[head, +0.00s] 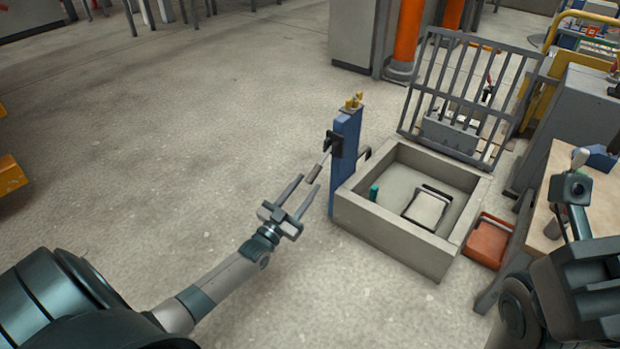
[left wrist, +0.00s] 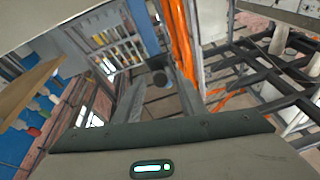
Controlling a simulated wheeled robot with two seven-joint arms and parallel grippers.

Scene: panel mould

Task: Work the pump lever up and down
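The pump lever (head: 327,159) is a short rod with a pale grip. It slants down and left from a black bracket (head: 335,143) on a blue upright post (head: 348,165). My left gripper (head: 309,182) is open, its two long grey fingers pointing up and right at the lever. The lower end of the lever is close to the fingertips; I cannot tell whether it lies between them or touches.
A concrete-walled basin (head: 395,232) with a pale block (head: 426,209) inside stands right of the post. A barred grate (head: 470,95) stands behind it. An orange-red tray (head: 487,241) and a workbench (head: 565,180) are further right.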

